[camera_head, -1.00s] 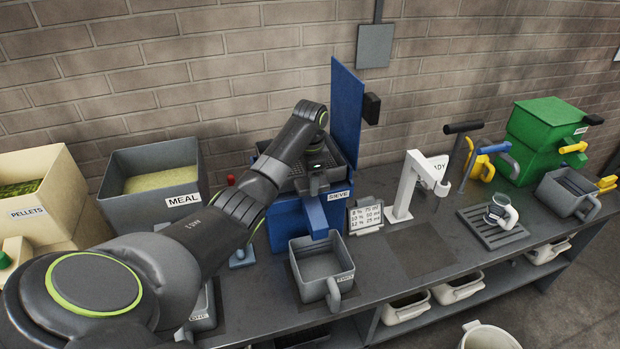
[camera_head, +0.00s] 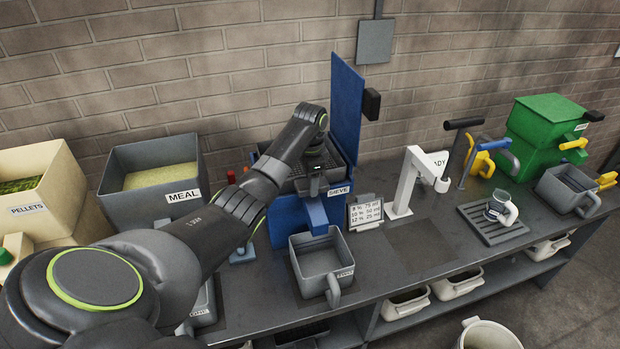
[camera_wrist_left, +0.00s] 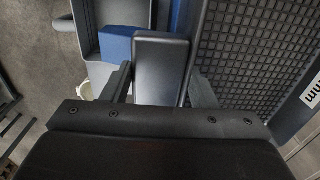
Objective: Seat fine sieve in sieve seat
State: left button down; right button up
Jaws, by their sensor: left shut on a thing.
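The sieve (camera_head: 338,163), a dark square tray with a mesh floor, is at the top of the blue sieve box (camera_head: 290,222). Its mesh (camera_wrist_left: 255,50) fills the right of the left wrist view. My left gripper (camera_head: 317,187) is shut on the sieve's dark handle (camera_wrist_left: 160,65), at the front of the blue box above its chute. My arm hides the sieve's left part. I cannot tell whether the sieve rests fully down in the seat. My right gripper is in neither view.
The blue lid (camera_head: 346,110) stands open behind the sieve. A grey bin (camera_head: 318,262) sits below the chute. A card stand (camera_head: 366,213) and a white stand (camera_head: 405,185) are to the right. The meal bin (camera_head: 150,205) is on the left.

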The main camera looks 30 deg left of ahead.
pick_arm(q)
jog(key=shift+f, duration=0.1)
dwell(0.5)
jog(key=shift+c, duration=2.3)
grip_release()
jog(key=o, duration=0.5)
jog(key=shift+f, duration=0.1)
jog(key=shift+c, duration=0.2)
jog(key=shift+s+d+r, duration=0.1)
jog(key=shift+r, duration=4.45)
